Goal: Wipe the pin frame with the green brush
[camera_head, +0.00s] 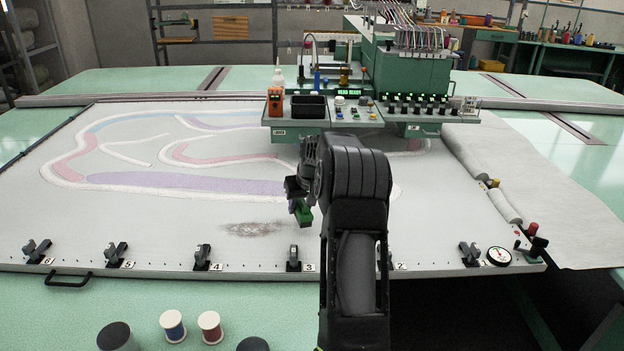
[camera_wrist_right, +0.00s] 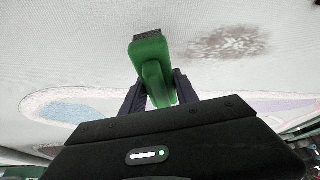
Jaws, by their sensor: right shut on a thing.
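My right gripper (camera_wrist_right: 158,95) is shut on the green brush (camera_wrist_right: 150,58), whose dark bristle end points away from the jaws. In the head view the green brush (camera_head: 303,213) shows just left of my right arm, over the white cloth of the pin frame (camera_head: 150,230). A dark smudge of specks (camera_head: 252,229) lies on the cloth to the left of the brush; it also shows in the right wrist view (camera_wrist_right: 228,42), beside the bristle end. I cannot tell whether the bristles touch the cloth. My left gripper is not in view.
Numbered black clamps (camera_head: 293,260) line the frame's front edge, with a round dial (camera_head: 498,256) at the right. The tufting machine head (camera_head: 410,80) with its tool tray stands behind my arm. Thread spools (camera_head: 172,326) stand at the front.

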